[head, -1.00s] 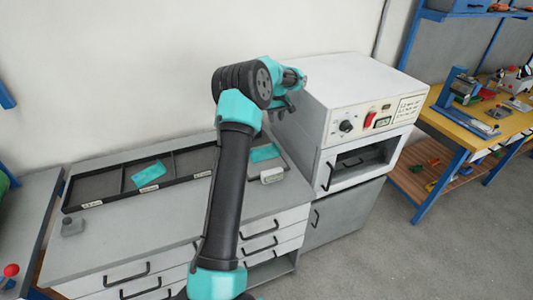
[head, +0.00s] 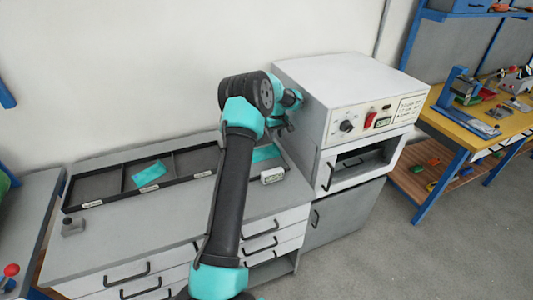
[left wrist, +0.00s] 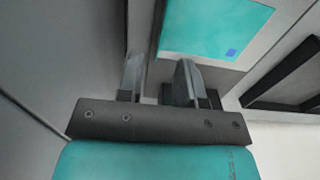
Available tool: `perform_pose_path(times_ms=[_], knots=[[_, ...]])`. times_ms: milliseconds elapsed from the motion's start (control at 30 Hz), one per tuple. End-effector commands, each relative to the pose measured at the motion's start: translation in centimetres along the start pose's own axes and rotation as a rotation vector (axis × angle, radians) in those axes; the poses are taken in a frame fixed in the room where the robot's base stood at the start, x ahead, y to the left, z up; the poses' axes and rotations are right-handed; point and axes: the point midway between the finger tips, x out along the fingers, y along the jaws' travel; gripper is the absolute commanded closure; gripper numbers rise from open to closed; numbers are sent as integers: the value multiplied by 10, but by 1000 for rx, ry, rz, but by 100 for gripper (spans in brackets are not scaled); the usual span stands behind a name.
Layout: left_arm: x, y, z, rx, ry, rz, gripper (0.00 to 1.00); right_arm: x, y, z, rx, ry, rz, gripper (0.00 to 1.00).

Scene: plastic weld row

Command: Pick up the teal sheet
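One teal sheet (head: 150,174) lies at an angle in the middle compartment of the dark tray. Another teal sheet (head: 265,153) lies further right, partly hidden behind my arm. The left wrist view shows a teal sheet (left wrist: 215,28) with a small blue square near one corner, just beyond the fingertips. My left gripper (left wrist: 160,75) is open, with a gap between its two fingers and nothing seen in it. In the head view the left gripper (head: 289,124) points down beside the white oven, above the cabinet's right end. My right gripper is not in view.
The divided tray (head: 100,203) runs along the back of the grey cabinet top. A small labelled block (head: 272,175) stands at its right end. The white oven (head: 345,85) stands close on the right. The front of the cabinet top (head: 150,235) is mostly clear.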

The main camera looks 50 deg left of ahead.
Motion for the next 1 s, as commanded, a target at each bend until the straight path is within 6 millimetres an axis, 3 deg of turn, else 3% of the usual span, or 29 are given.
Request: perform_pose_path(times_ms=[367,867,1000], knots=[[45,0,-1,1,-2,-1,66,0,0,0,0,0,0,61],[47,0,-1,0,-1,0,66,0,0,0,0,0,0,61],[46,0,-1,0,-1,0,79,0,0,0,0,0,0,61]])
